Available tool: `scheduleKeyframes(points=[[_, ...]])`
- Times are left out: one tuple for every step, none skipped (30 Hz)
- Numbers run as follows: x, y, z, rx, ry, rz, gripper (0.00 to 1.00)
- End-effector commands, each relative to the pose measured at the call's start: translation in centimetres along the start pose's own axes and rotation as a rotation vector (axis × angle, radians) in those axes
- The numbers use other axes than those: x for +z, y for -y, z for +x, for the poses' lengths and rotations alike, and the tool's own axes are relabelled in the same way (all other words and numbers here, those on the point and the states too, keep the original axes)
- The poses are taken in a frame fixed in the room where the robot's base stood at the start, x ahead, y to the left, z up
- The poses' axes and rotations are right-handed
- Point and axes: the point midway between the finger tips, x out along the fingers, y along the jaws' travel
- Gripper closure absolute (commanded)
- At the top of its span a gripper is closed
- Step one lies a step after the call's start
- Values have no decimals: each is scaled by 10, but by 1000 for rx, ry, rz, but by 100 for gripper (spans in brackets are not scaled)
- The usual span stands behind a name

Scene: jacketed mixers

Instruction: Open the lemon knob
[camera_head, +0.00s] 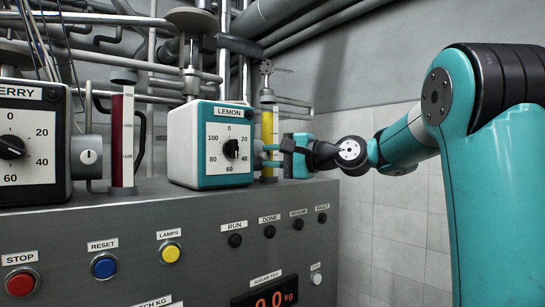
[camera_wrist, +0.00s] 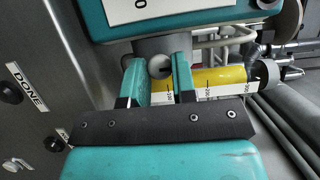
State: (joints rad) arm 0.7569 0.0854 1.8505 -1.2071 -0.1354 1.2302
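The LEMON box (camera_head: 211,144) is a teal and white unit on the grey cabinet, with a black dial at the front. In the wrist view a small round grey knob (camera_wrist: 160,67) sits on a grey round housing (camera_wrist: 163,46) beside this box. In the head view my gripper (camera_head: 271,156) is right of the box, in front of the yellow sight tube (camera_head: 267,127). It hides the knob there.
Pipes run behind. The cabinet front carries buttons and a red display (camera_head: 268,297).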

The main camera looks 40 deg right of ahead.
Motion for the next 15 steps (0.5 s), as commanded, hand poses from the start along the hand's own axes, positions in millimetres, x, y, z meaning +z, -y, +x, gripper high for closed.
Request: scheduleKeyframes(points=[[0, 0, 0, 1, 1, 0, 98], [0, 0, 0, 1, 0, 0, 98], [0, 0, 0, 1, 1, 0, 98], [0, 0, 0, 1, 1, 0, 98], [0, 0, 0, 2, 1, -2, 98], [0, 0, 0, 3, 1, -4, 98], [0, 0, 0, 4, 1, -8, 98], [0, 0, 0, 6, 1, -12, 98], [0, 0, 0, 9, 1, -20, 98], [0, -1, 0, 12, 1, -28, 98], [0, -1, 0, 16, 1, -37, 98], [0, 0, 0, 22, 2, -51, 98], [0, 0, 0, 26, 1, -64, 98], [0, 0, 0, 32, 2, -78, 98], [0, -1, 0, 41, 2, -100, 98]])
